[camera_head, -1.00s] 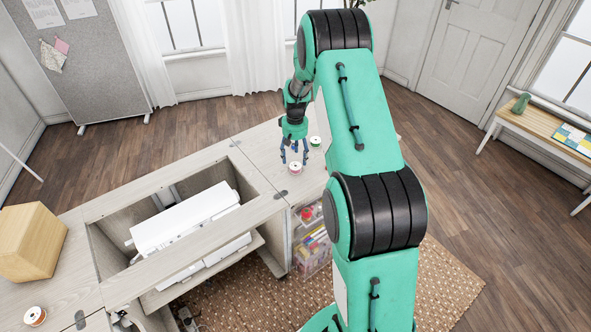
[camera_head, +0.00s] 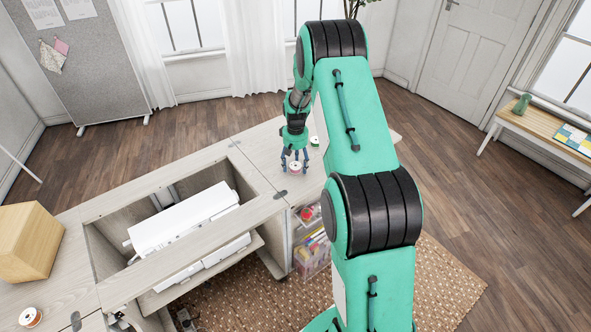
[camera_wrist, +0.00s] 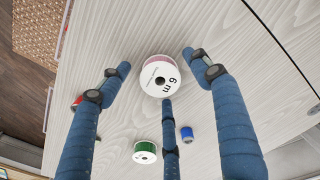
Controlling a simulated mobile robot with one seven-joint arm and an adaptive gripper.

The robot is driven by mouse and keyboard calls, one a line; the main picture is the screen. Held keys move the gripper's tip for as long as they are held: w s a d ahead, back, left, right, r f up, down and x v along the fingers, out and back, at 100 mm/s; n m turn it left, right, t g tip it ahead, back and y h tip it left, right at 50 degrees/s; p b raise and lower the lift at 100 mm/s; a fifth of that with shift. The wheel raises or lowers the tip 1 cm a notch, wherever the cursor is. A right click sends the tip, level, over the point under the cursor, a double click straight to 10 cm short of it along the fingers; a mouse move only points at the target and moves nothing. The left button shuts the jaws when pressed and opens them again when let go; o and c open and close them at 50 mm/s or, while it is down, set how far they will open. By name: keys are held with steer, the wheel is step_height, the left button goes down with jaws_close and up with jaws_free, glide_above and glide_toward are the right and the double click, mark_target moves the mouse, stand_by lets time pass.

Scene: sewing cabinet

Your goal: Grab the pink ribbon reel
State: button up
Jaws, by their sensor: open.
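The pink ribbon reel (camera_head: 295,167) stands on the right part of the pale wood cabinet top (camera_head: 262,152). In the wrist view the reel (camera_wrist: 160,78) shows a white round face marked "6 m", with a strip of pink ribbon at its upper edge. My gripper (camera_head: 295,159) is pointed down over the reel, with its blue fingers spread. In the wrist view the fingertips of my gripper (camera_wrist: 158,76) are spaced around the reel, with visible gaps. The gripper is open and holds nothing. Exact fingertip height is hard to tell.
A green reel (camera_wrist: 145,151) and a small blue spool (camera_wrist: 187,134) stand close to the lower finger. A red item (camera_wrist: 76,102) is partly hidden by the left finger. The white sewing machine (camera_head: 183,217) lies in the cabinet's opening. A wooden box (camera_head: 28,243) stands at left.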

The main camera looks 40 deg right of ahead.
stand_by(0.4)
steer(key=c, duration=1.1)
steer(key=shift+r, duration=0.15)
steer(key=shift+r, duration=0.5)
steer(key=r, duration=0.1)
steer(key=r+p, duration=0.1)
steer(key=shift+s+a+r, duration=0.1)
steer(key=shift+s+r, duration=0.15)
steer(key=shift+r, duration=0.05)
steer(key=s+a+p, duration=0.1)
steer(key=s+a, duration=0.1)
steer(key=s, duration=0.2)
steer(key=s+a+p, duration=0.1)
steer(key=s+a, duration=0.1)
steer(key=s, duration=0.3)
steer(key=s+a+r+p, duration=0.1)
steer(key=s+a, duration=0.1)
steer(key=s, duration=0.3)
steer(key=shift+a+r, duration=0.1)
steer(key=shift+a, duration=0.3)
